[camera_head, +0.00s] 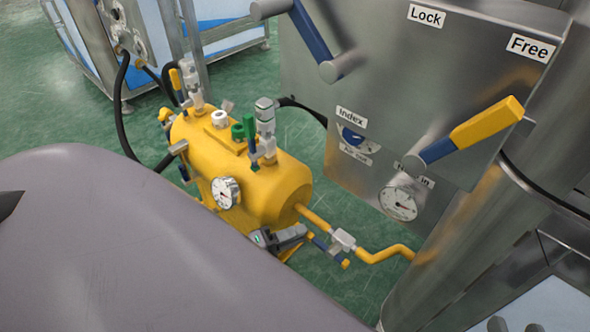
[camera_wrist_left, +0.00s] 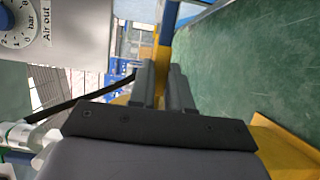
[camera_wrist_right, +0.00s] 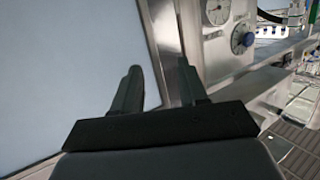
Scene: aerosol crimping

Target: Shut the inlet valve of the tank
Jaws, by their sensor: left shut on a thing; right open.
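The yellow tank (camera_head: 262,190) lies on its side at the middle of the head view. A yellow pipe leaves its right end and passes through a silver inlet valve (camera_head: 342,240). The valve's blue lever with a yellow tip (camera_head: 346,264) slants down to the right across the pipe line. My left gripper (camera_head: 303,234) is at the lever, below the tank's right end. In the left wrist view its fingers (camera_wrist_left: 163,85) are shut on a yellow and blue bar, which looks like this lever. My right gripper (camera_wrist_right: 158,88) is open and empty, facing a pale panel.
A steel panel (camera_head: 390,90) with Lock, Free and Index labels, lever handles and a gauge (camera_head: 398,203) stands close on the right. A steel column (camera_head: 480,215) stands beside it. Gauge and valves stick out of the tank. Green floor (camera_head: 50,110) is open at the left.

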